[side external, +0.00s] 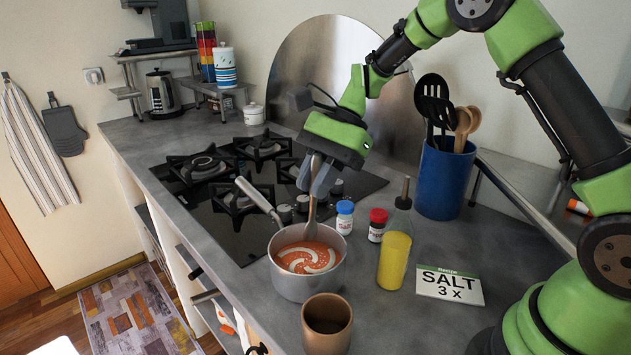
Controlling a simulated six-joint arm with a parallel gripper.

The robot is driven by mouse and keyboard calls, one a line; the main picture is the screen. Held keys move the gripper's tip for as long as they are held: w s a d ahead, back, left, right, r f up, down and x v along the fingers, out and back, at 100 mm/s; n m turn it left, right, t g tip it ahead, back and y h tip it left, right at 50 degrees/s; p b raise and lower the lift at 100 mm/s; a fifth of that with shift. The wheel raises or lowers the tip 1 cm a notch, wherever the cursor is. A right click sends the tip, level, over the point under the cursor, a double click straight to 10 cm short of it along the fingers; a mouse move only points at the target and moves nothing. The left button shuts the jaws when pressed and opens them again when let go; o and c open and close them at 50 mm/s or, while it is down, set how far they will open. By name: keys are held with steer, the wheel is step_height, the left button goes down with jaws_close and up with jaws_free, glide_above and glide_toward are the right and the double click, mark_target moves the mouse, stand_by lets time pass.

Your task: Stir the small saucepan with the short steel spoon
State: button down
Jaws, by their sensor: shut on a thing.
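The small saucepan (294,290) is steel and stands on the grey counter in front of the hob, its handle pointing up and left. It holds an orange-red liquid with pale swirls (306,258). My gripper (317,186) is above the saucepan, pointing down, and is shut on the short steel spoon (312,213). The spoon is nearly upright, and its lower end is at the liquid inside the pan. I cannot see how deep the spoon goes.
Right of the pan stand a blue-capped jar (344,217), a red-capped jar (377,225), an oil bottle (394,255) and a salt card (450,284). A brown cup (327,325) stands in front. A blue utensil holder (445,180) and the hob (222,215) are behind.

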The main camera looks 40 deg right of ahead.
mark_target(316, 156)
steer(key=shift+r, duration=2)
